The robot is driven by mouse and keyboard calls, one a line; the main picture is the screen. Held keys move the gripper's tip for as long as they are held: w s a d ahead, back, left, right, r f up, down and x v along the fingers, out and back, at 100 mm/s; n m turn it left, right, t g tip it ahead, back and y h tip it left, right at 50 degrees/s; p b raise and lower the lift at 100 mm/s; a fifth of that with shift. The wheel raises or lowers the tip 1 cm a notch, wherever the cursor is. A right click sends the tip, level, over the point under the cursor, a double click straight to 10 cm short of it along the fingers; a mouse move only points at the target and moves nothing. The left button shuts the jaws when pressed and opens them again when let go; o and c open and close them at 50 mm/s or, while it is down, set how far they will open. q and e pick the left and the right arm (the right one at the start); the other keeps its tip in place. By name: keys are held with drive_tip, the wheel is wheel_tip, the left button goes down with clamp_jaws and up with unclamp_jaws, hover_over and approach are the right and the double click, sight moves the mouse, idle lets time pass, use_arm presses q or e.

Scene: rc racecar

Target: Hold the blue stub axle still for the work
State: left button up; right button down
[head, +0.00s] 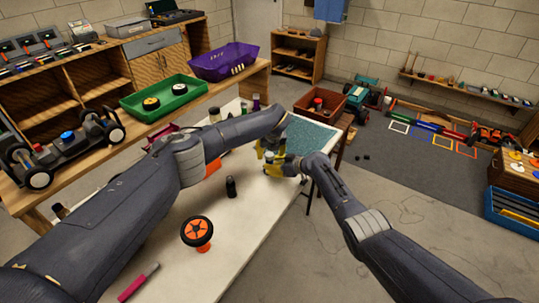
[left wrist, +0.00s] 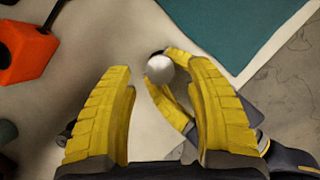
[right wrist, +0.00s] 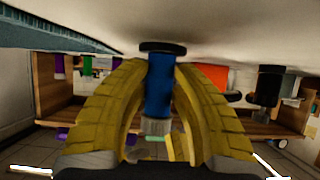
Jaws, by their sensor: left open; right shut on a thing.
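The blue stub axle (right wrist: 159,88) stands upright between the yellow fingers of my right gripper (right wrist: 162,75), which is shut on its blue middle. In the right wrist view it has a black flange at one end and a silver part at the other. In the left wrist view its round silver end (left wrist: 159,69) shows from above, with my right gripper's fingers beside it. My left gripper (left wrist: 163,84) is open above it, fingers to either side, and holds nothing. In the head view both grippers meet near the teal mat (head: 312,137), and the axle is mostly hidden.
An orange block (left wrist: 25,52) lies near my left gripper. A car chassis (head: 62,152), green tray (head: 168,104) and purple bin (head: 222,65) stand on the wooden bench.

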use_arm(q)
drive_tip(key=shift+x, duration=0.95)
drive_tip(key=shift+o, duration=0.3)
drive_tip(key=shift+f, duration=0.1)
clamp_jaws()
drive_tip(key=shift+s+a, duration=0.1)
